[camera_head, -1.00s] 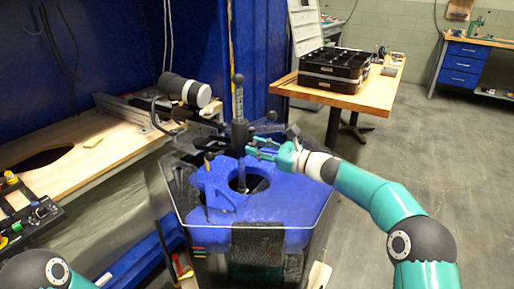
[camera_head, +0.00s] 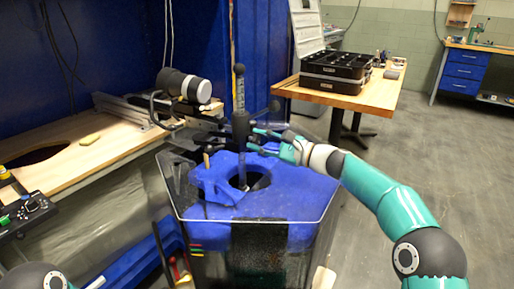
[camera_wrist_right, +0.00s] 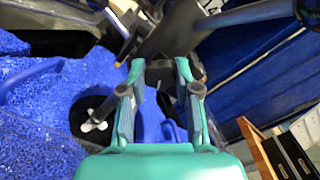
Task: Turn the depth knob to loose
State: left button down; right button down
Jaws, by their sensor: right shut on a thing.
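The tank (camera_head: 290,205) stands in the middle of the head view, with a blue top and a round opening. A dark upright post (camera_head: 240,125) with a ball tip rises beside the opening. My right gripper (camera_head: 256,139) reaches in from the right to the post's clamp. In the right wrist view the fingers (camera_wrist_right: 160,68) close around a small dark knob (camera_wrist_right: 160,76), which I take to be the depth knob. The knob is mostly hidden by the fingers in the head view, and its marking cannot be read. My left gripper is out of view.
A wooden bench (camera_head: 95,160) with a grey and black cylinder (camera_head: 184,86) lies left of the tank. A wooden table (camera_head: 372,97) with a black case (camera_head: 336,75) stands behind right. The floor (camera_head: 445,150) at right is clear.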

jog(key=shift+d+f+n, duration=0.1)
jog(key=shift+d+n, duration=0.05)
jog(key=shift+n, duration=0.25)
jog(key=c, duration=1)
grip_release()
jog(key=shift+o, duration=0.9)
jog(key=v, duration=1.2)
